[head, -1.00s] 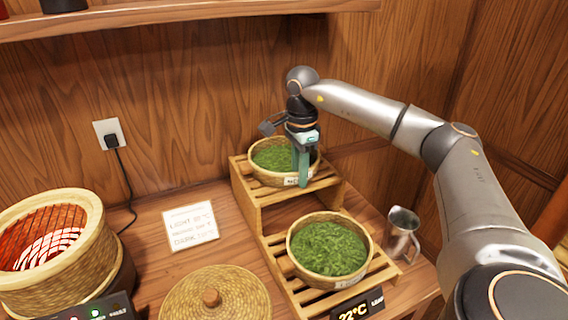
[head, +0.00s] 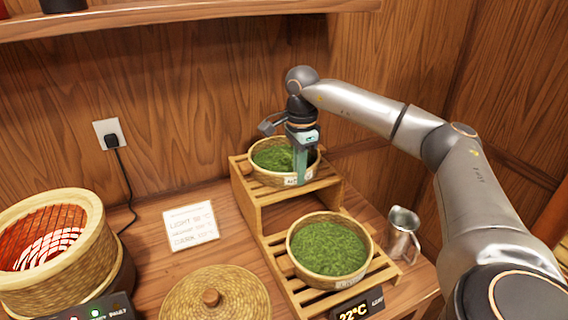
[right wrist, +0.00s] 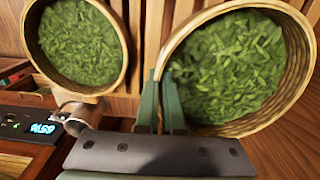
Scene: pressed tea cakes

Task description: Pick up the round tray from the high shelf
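The round tray (head: 262,176) is a woven basket of green leaves on the upper tier of a slatted wooden stand (head: 243,190). My right gripper (head: 300,178) points down at its front rim. In the right wrist view the round tray (right wrist: 262,128) fills the right side, and the fingers of my right gripper (right wrist: 160,85) are close together with the rim between them. The gripper looks shut on the rim. The tray still rests on the tier. My left gripper is not in view.
A second leaf basket (head: 335,282) sits on the lower tier. A metal pitcher (head: 401,236) stands at right. A lidded basket (head: 235,300), a paper card (head: 191,227) and a large woven basket (head: 85,240) lie left. A wall shelf (head: 200,14) runs overhead.

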